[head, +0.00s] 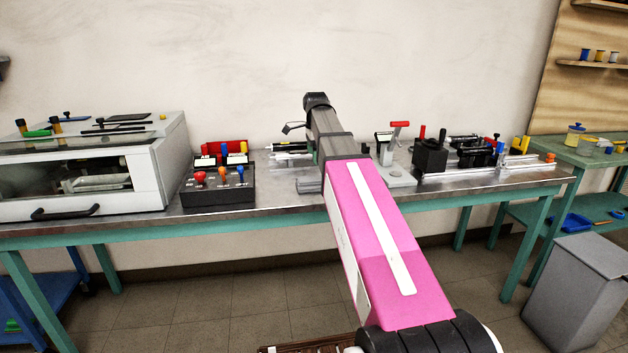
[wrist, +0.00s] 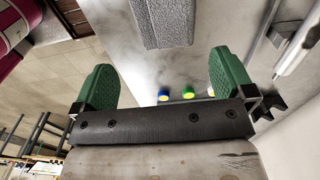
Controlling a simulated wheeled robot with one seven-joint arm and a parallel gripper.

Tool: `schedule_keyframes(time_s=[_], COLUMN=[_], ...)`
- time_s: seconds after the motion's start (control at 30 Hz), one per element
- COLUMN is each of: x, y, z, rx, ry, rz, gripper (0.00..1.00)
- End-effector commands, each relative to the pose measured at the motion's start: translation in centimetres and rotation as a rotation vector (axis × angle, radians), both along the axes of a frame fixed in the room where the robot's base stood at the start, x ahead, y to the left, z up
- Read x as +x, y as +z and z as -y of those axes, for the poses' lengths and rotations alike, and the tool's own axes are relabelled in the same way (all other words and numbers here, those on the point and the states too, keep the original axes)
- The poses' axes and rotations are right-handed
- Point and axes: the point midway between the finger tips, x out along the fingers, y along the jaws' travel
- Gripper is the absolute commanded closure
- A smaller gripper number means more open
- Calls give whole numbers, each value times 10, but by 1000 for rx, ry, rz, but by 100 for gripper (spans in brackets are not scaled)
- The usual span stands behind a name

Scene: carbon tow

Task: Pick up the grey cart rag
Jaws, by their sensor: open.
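I cannot make out the grey cart rag for certain in either view. A grey, rough-textured piece (wrist: 165,22) shows at the top of the wrist view, beyond the fingertips; I cannot tell whether it is cloth or a hard part. My gripper (wrist: 163,65) has two green fingers set wide apart, with nothing between them. In the head view my arm reaches forward over the metal bench, and the fingers cannot be made out there.
The steel-topped bench (head: 250,212) holds a white cabinet (head: 160,172), a black control box (head: 218,192) and fixtures (head: 430,158). A blue cart (head: 45,290) stands at lower left and a grey bin (head: 575,295) at right. Floor in front is partly clear.

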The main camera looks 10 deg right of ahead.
Motion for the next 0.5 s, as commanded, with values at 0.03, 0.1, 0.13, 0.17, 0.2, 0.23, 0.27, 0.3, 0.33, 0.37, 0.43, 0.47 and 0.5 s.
schedule_keyframes(time_s=[0.03,0.1,0.13,0.17,0.2,0.23,0.27,0.3,0.33,0.37,0.43,0.47,0.5], x=[0,0,-1,-1,-1,-1,-1,-1,-1,-1,-1,-1,-1], y=[0,-3,-5,-9,-13,-17,-20,-26,-31,-35,-44,-48,-51], z=[0,0,0,0,0,0,0,0,0,0,0,0,0], rx=[0,0,0,0,0,0,0,0,0,0,0,0,0], ry=[-4,-7,-7,-7,-7,-6,-6,-6,-6,-6,-6,-5,-5], rz=[-1,-1,-2,-2,-3,-3,-3,-3,-2,-3,-3,-2,-2], gripper=[0,0,0,0,0,0,0,0,0,0,0,0,0])
